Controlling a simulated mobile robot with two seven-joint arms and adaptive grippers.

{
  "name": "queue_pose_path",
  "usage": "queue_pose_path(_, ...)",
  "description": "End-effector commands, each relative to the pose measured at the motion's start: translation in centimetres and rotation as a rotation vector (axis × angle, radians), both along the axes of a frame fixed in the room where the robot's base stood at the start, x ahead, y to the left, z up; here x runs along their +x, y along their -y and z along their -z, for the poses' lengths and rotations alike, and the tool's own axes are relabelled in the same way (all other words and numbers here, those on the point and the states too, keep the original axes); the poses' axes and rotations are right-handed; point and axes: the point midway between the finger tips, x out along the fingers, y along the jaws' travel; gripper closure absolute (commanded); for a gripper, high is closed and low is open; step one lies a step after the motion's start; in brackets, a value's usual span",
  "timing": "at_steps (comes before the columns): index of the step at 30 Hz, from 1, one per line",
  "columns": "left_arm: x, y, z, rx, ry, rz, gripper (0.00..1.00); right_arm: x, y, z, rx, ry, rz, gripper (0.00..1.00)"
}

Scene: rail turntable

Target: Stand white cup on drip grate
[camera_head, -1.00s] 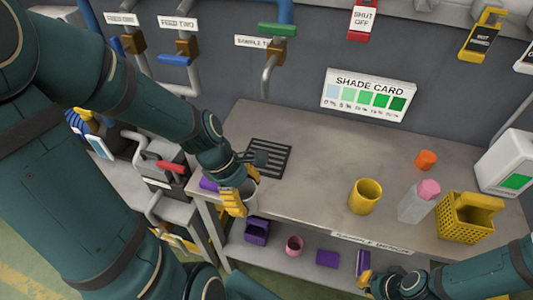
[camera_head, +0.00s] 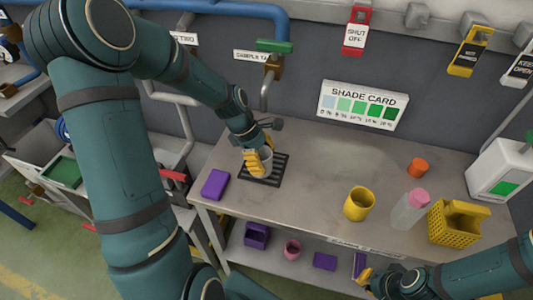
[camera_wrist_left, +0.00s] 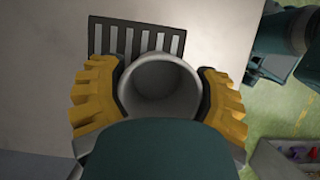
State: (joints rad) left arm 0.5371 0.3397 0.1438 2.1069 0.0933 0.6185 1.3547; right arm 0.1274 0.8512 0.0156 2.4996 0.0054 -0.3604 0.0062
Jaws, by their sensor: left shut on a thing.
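The white cup (camera_head: 265,158) is upright between the yellow fingers of my left gripper (camera_head: 259,160), which is shut on it. The cup also shows from above in the left wrist view (camera_wrist_left: 160,88), with a finger on each side. The dark slotted drip grate (camera_head: 275,175) lies on the bench under and around the cup in the head view. In the left wrist view the grate (camera_wrist_left: 136,38) shows beyond the cup's rim. The cup's base is hidden, so I cannot tell whether it touches the grate. My right gripper (camera_head: 366,276) is low by the shelf, partly cut off from clear view.
A purple block (camera_head: 215,184) lies on the bench left of the grate. A yellow cup (camera_head: 359,203), a bottle with pink cap (camera_head: 409,210), a yellow basket (camera_head: 456,223) and an orange piece (camera_head: 417,167) stand to the right. The sample tap (camera_head: 266,92) hangs behind the grate.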

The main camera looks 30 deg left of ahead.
Motion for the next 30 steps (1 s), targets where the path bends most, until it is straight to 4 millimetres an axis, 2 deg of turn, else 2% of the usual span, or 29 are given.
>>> queue_pose_path(5,3.0,-0.8,0.1,0.000,0.002,0.000,0.61,0.0,0.0,0.1,0.000,-0.001,0.000,1.00)
queue_pose_path(9,2.9,-0.8,1.5,-0.002,-0.002,-0.001,0.61,-0.1,0.0,0.4,0.000,-0.002,-0.002,1.00)
queue_pose_path(22,2.9,-0.8,1.9,0.000,0.000,0.000,0.61,-0.2,0.0,0.6,0.001,-0.004,-0.004,1.00)
queue_pose_path(23,2.9,-0.8,1.8,0.000,0.000,-0.001,0.18,-0.2,0.0,0.6,0.001,-0.004,-0.004,1.00)
queue_pose_path(24,2.9,-0.8,1.8,0.000,0.001,0.000,0.04,-0.2,0.0,0.5,0.001,-0.004,-0.004,1.00)
queue_pose_path(25,2.9,-0.8,1.8,0.000,0.001,0.000,0.00,-0.2,0.0,0.5,0.001,-0.004,-0.004,1.00)
queue_pose_path(30,2.9,-0.8,1.8,0.000,0.001,0.000,0.00,-0.2,0.0,0.5,0.001,-0.004,-0.004,1.00)
